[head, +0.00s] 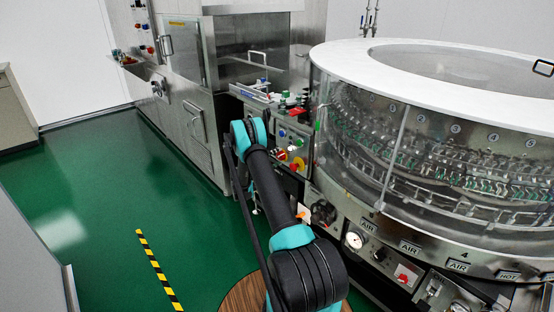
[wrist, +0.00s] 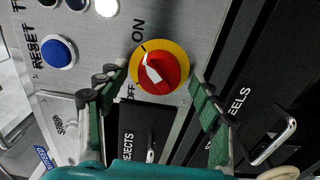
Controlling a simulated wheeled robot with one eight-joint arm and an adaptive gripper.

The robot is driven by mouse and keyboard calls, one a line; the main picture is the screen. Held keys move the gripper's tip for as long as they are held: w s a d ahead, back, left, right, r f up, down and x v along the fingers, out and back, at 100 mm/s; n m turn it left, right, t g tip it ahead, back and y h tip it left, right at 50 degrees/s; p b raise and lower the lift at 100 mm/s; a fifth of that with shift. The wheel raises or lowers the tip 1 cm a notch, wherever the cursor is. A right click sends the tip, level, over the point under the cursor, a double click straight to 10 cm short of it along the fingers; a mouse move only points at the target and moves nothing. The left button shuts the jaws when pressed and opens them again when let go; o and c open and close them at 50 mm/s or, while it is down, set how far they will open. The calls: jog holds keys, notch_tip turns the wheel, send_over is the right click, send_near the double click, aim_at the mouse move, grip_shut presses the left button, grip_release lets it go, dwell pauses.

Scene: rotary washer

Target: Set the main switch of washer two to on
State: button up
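The main switch is a red rotary knob (wrist: 168,72) with a white pointer on a yellow round plate, on a grey panel. ON is lettered at its upper left and OFF at its lower left. The white pointer slants towards the upper left, near the dark tick by ON; its exact alignment is hard to tell. My gripper (wrist: 158,75) is open, with one green-padded finger on each side of the knob. I cannot tell whether either finger touches it. In the head view a yellow-and-red switch (head: 298,164) shows on the washer's control panel, beside my arm, and my gripper is mostly hidden.
A blue RESET button (wrist: 58,51) is on the same panel. A REJECTS drawer (wrist: 146,130) with a handle is below the knob, and another handle (wrist: 272,141) stands out at right. The glazed rotary washer (head: 440,150) fills the right. Green floor (head: 110,190) is open at left.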

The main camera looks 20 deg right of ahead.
jog(key=v, duration=1.2)
jog(key=shift+r, duration=0.1)
jog(key=s+r+m+g+y, duration=0.2)
jog(key=s+r+y, duration=0.6)
jog(key=s+r, duration=0.8)
jog(key=s+a+y, duration=0.3)
jog(key=s+a, duration=0.1)
jog(key=s, duration=0.6)
jog(key=s+a+f+m+y, duration=0.1)
jog(key=s+a+y, duration=0.2)
jog(key=s, duration=0.8)
jog(key=s+a+y, duration=0.3)
jog(key=s+a, duration=0.3)
jog(key=s, duration=0.4)
jog(key=shift+s+f+m, duration=0.2)
jog(key=shift+f+m, duration=0.1)
jog(key=shift+m, duration=0.1)
